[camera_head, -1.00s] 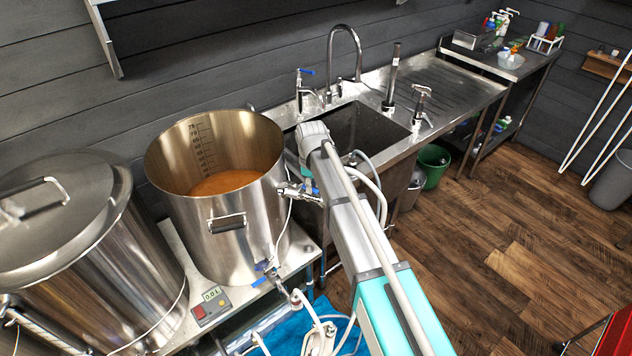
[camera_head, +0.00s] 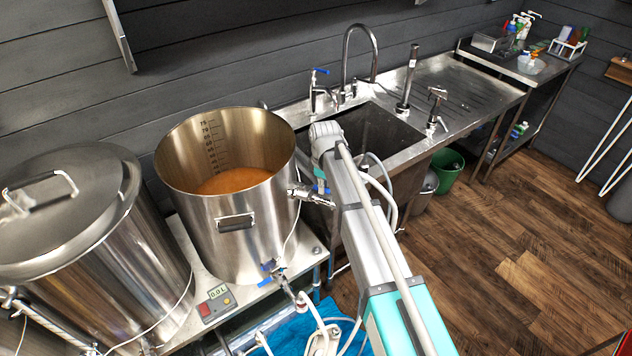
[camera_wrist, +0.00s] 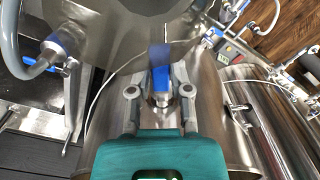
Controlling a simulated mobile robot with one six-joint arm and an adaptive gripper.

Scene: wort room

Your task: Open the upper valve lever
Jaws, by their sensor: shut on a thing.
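The upper valve (camera_head: 305,194) sticks out from the right side of the open steel kettle (camera_head: 222,238), below its rim. My gripper is mostly hidden behind my forearm in the head view. In the wrist view, my gripper (camera_wrist: 159,92) has its two grey fingers on either side of the blue valve lever (camera_wrist: 161,80) and is shut on it. The steel valve body (camera_wrist: 161,100) shows just below the lever. The lever's exact angle is hard to tell. The lower valve (camera_head: 272,268) with its blue handle sits near the kettle's base.
A lidded steel kettle (camera_head: 90,240) stands at the left. A sink (camera_head: 365,132) with taps lies behind my arm. A display box (camera_head: 217,300) sits on the stand. A green bucket (camera_head: 447,164) stands on the floor. The wood floor at the right is clear.

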